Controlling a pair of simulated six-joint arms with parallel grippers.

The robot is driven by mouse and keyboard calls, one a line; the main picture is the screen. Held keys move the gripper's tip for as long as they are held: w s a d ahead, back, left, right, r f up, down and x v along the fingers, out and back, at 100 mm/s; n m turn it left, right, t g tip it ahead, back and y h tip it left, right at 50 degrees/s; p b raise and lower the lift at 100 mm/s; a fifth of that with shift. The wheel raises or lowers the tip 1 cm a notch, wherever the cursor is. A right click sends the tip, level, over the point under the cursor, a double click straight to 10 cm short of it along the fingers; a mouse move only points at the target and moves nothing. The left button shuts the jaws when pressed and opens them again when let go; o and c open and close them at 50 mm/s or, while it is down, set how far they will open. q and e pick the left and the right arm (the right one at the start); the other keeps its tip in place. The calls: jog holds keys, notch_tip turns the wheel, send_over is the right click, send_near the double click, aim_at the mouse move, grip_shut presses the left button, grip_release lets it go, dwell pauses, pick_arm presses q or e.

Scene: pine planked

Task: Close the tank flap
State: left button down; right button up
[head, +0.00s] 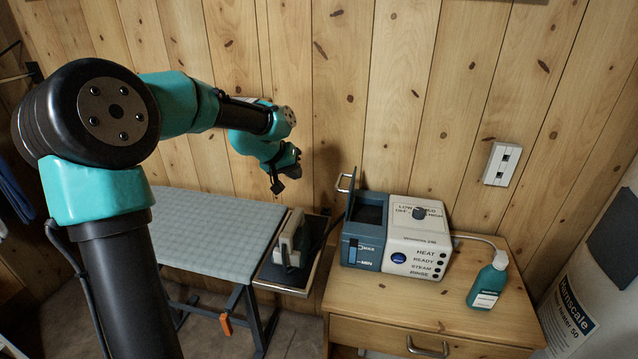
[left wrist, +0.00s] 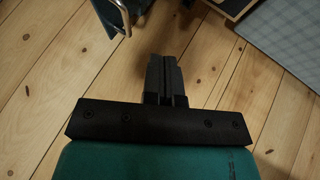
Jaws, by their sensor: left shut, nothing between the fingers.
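The steam station (head: 400,232) stands on the wooden cabinet, with a teal and dark tank section on its left. The tank flap (head: 351,196) stands raised at the tank's left side, with a metal loop handle (head: 345,183) near its top. The tank opening (head: 369,214) looks dark and uncovered. My left gripper (head: 277,187) is shut and empty, in the air left of the flap and apart from it. In the left wrist view its fingers (left wrist: 165,82) are together, and the metal handle (left wrist: 119,17) shows at the top. My right gripper is not in view.
An iron (head: 293,240) rests on a tray at the end of the grey ironing board (head: 215,232). A green bottle (head: 488,282) stands on the cabinet top (head: 400,305), right of the station. The plank wall with a socket (head: 502,163) is close behind. Cabinet top is clear in front.

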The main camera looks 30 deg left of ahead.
aim_at(343, 191)
pick_arm(q)
jog(key=w+d+f, duration=0.5)
jog(key=w+f, duration=0.2)
jog(key=w, duration=0.1)
jog(key=shift+d, duration=0.35)
jog(key=shift+d+f, duration=0.1)
dwell(0.4)
